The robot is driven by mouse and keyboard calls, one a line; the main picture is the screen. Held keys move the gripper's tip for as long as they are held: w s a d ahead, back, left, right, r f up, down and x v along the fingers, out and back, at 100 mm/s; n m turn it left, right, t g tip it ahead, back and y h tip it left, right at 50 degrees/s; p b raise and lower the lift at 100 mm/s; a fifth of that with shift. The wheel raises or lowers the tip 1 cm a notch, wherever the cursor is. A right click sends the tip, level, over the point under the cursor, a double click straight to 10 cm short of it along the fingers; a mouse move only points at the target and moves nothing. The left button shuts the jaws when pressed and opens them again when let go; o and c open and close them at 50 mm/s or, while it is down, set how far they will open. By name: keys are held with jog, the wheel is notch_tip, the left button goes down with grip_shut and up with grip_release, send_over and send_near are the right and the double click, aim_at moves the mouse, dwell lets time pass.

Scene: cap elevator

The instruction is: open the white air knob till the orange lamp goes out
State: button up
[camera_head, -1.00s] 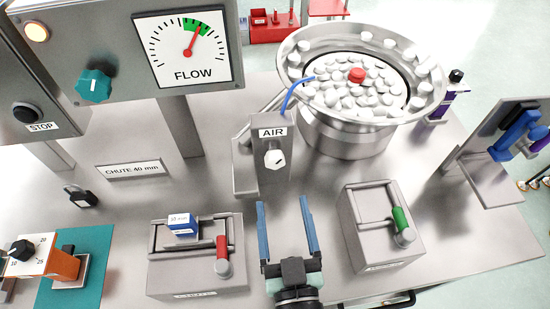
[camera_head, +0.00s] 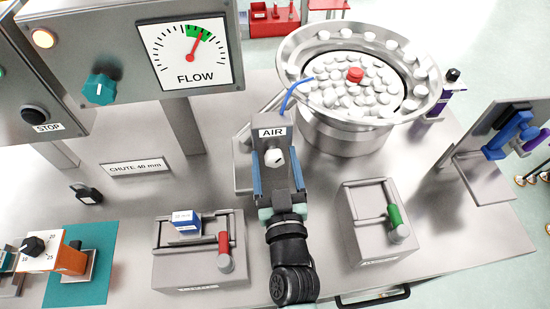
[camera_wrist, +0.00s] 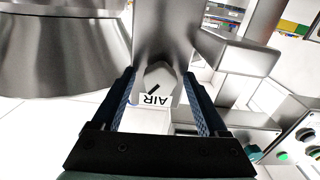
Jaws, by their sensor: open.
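The white air knob (camera_head: 273,157) is on the front of the grey post marked AIR, under its label (camera_head: 272,132). It also shows in the wrist view (camera_wrist: 158,80), with a dark pointer line. My gripper (camera_head: 275,168) is open in front of the post, one blue finger on each side of the knob. In the wrist view my gripper (camera_wrist: 160,76) has a gap between each finger and the knob. The orange lamp (camera_head: 43,38) at the upper left looks lit. The FLOW gauge (camera_head: 190,48) needle points into the green band.
A bowl of white caps (camera_head: 358,85) stands behind and right of the post. A red-handled fixture (camera_head: 200,265) is left of my arm and a green-handled one (camera_head: 375,225) is right. A teal knob (camera_head: 98,88) is below the lamp.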

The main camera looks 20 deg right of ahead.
grip_shut()
jog(key=shift+m, duration=3.5)
grip_release()
